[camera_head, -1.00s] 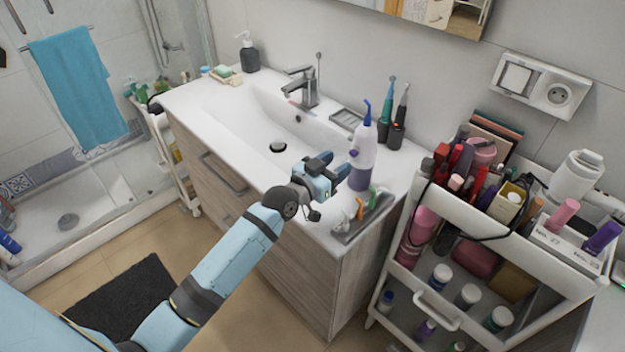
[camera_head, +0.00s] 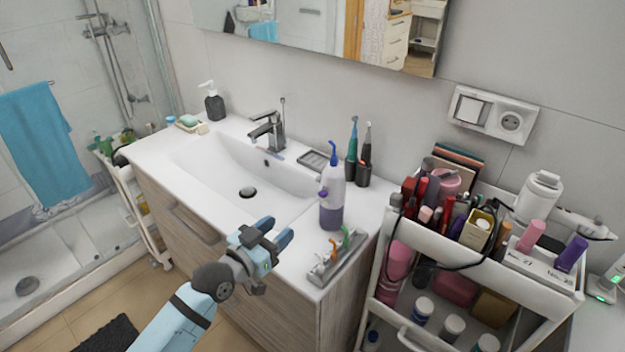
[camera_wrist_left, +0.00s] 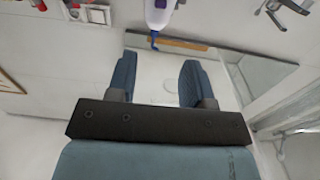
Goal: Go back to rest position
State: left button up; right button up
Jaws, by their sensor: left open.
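My left gripper (camera_head: 278,238) is open and empty at the front edge of the white sink counter. It is left of the water flosser (camera_head: 331,193), a white and purple bottle with a blue nozzle, and apart from it. The flosser stands upright on the counter. In the left wrist view the two blue fingers of my left gripper (camera_wrist_left: 157,85) are spread, with nothing between them. The flosser (camera_wrist_left: 160,12) shows there beyond the fingers, at the top. My right gripper is not in view.
A tray of small coloured items (camera_head: 338,258) lies at the counter's front right corner. Electric toothbrushes (camera_head: 364,160) stand behind the flosser. A full cosmetics cart (camera_head: 480,262) stands right of the counter. The sink basin (camera_head: 215,170) is clear.

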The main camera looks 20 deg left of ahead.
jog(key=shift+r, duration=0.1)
pick_arm(q)
jog(key=s+d+f+g+y+p, duration=0.1)
jog(key=s+d+f+g+p, duration=0.1)
jog(key=s+f, duration=0.6)
jog(key=s+d+f+n+g+y+p, duration=0.1)
jog(key=s+f+g+p, duration=0.3)
jog(key=s+f, duration=0.4)
jog(key=s+d+y, duration=0.1)
jog(key=s, duration=0.4)
jog(key=shift+d+p, duration=0.3)
jog(key=shift+p, duration=0.1)
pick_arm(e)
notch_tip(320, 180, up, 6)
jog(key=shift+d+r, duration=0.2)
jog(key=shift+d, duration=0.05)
pick_arm(q)
jog(key=shift+s, duration=0.1)
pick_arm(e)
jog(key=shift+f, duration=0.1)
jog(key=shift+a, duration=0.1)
pick_arm(q)
jog(key=shift+c, duration=0.4)
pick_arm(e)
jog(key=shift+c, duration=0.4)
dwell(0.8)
pick_arm(q)
jog(key=shift+d, duration=0.1)
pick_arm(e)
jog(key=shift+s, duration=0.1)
